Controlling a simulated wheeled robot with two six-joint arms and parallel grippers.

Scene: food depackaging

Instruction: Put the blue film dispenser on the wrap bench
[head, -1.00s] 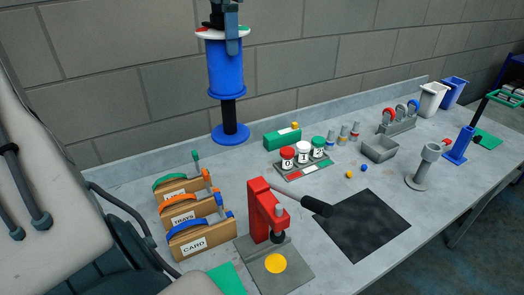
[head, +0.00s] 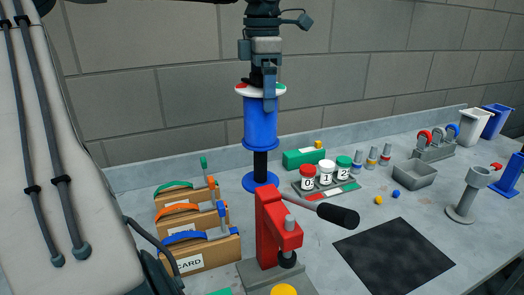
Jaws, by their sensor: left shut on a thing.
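The blue film dispenser (head: 260,122) has a blue roll, a white top disc with red and green marks, a black post and a round blue base. My left gripper (head: 268,88) is above it, shut on its top, and holds it upright. Its base shows behind the red press and beside the card boxes; I cannot tell whether it touches the wrap bench (head: 322,245). The press hides a small part of the base. My right gripper is not in view.
The red press (head: 278,230) with its black-tipped lever stands in front. Labelled card boxes (head: 205,255) are to the left. A jar tray (head: 345,196) and green box (head: 303,158) are to the right. A dark mat (head: 395,255) lies clear.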

